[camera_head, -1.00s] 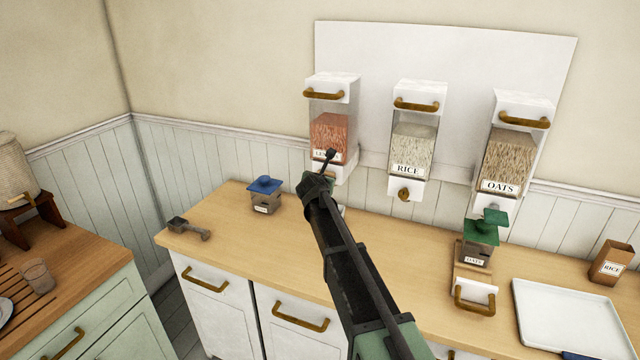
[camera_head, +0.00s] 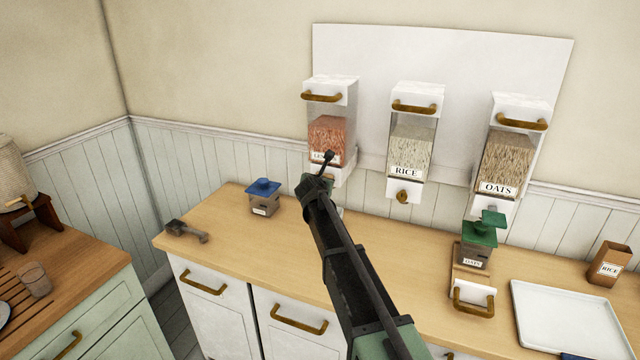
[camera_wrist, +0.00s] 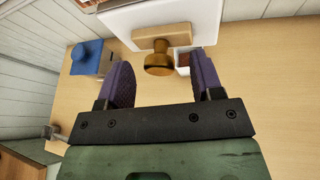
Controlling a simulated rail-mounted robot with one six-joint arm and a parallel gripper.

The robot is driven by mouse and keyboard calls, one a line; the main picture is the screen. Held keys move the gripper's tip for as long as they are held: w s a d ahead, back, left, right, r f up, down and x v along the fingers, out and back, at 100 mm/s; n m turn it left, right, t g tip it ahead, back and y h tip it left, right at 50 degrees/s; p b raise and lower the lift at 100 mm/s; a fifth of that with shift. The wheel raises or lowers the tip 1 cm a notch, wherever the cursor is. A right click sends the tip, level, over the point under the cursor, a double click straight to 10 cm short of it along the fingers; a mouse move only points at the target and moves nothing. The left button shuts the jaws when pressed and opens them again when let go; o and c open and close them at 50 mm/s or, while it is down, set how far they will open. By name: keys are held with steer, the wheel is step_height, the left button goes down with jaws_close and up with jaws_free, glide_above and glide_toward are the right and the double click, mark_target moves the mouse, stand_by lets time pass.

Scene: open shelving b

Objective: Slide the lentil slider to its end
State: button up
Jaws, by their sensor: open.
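The lentil dispenser (camera_head: 328,140) hangs leftmost of three on the white wall panel, with reddish lentils behind its clear front. In the wrist view its white body is at the top. The lentil slider shows there as a wooden plate with a round brass knob (camera_wrist: 158,64). In the head view my arm covers the slider and most of my gripper (camera_head: 318,180).
Rice (camera_head: 407,150) and oats (camera_head: 506,155) dispensers hang to the right. A small white container (camera_wrist: 184,60) with brownish contents is below the lentil dispenser.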

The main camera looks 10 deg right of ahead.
steer(key=p+v, duration=0.4)
steer(key=v, duration=0.7)
steer(key=s+d+f+m+g+y+b, duration=0.1)
steer(key=s+f+m+g, duration=0.3)
steer(key=s+m, duration=0.6)
steer(key=s+d+f+m+g+y+b, duration=0.1)
steer(key=s+f+m+g, duration=0.3)
steer(key=s+m, duration=0.6)
steer(key=s+d+f+m+g+y+b, duration=0.2)
steer(key=s+f+m, duration=0.6)
steer(key=s, duration=0.7)
steer(key=m+g+b, duration=0.1)
steer(key=m+g, duration=0.1)
steer(key=shift+g, duration=0.4)
steer(key=shift+s, duration=0.1)
